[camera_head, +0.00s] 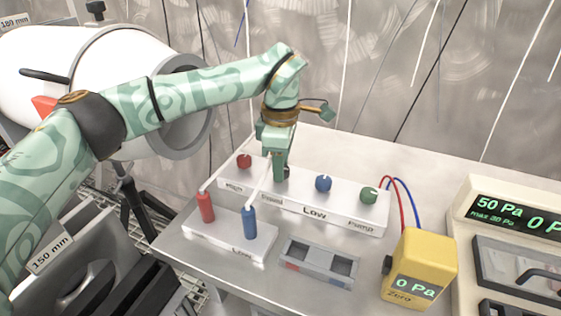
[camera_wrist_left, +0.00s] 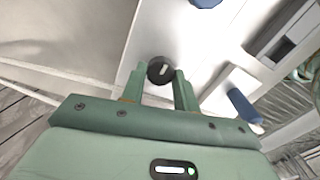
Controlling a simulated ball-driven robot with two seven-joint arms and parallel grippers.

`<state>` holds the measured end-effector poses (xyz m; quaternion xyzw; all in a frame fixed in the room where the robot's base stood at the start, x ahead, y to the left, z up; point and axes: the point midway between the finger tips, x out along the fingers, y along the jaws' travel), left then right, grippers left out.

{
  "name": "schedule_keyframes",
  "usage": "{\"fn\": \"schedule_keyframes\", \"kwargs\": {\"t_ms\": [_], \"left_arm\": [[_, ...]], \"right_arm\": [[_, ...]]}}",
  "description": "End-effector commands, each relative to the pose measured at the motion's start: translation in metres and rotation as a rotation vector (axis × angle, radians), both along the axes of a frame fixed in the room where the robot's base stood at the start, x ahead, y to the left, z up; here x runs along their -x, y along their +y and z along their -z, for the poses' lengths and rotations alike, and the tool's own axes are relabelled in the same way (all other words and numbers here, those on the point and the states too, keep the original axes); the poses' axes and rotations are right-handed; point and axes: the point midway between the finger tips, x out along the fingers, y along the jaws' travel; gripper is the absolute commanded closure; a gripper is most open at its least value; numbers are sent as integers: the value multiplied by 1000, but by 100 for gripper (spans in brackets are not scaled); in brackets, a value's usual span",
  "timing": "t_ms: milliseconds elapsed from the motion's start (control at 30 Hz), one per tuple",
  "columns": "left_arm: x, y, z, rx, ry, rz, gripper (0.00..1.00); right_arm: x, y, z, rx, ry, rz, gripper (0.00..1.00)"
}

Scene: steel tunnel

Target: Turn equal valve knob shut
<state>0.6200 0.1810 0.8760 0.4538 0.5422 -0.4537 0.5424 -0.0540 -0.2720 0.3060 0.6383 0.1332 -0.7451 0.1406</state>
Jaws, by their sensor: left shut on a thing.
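The white valve block (camera_head: 305,208) stands on the steel table and carries a row of knobs. The black equal valve knob (camera_wrist_left: 161,70) sits between the fingertips of my left gripper (camera_head: 281,172), which is shut on it from above. In the wrist view the knob has a pale mark on its top, and the fingers stand on either side of it. In the head view the gripper hides most of that knob. My right gripper is not in view.
A red knob (camera_head: 244,161) is left of the gripper; a blue knob (camera_head: 323,183) and a green knob (camera_head: 368,195) are right. In front are red (camera_head: 205,207) and blue (camera_head: 249,221) handles, a grey tray (camera_head: 318,262) and a yellow gauge (camera_head: 418,262) reading 0 Pa.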

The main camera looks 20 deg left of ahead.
Motion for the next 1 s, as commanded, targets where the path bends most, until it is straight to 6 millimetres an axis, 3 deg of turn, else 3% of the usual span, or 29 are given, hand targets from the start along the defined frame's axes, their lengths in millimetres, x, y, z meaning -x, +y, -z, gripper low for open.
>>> {"fn": "schedule_keyframes", "kwargs": {"t_ms": [400, 1000], "left_arm": [[2, -1, -9, -1, -5, -235, 92], [1, -2, -7, 2, -4, -804, 92]], "right_arm": [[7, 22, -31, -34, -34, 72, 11], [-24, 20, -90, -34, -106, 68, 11]]}}
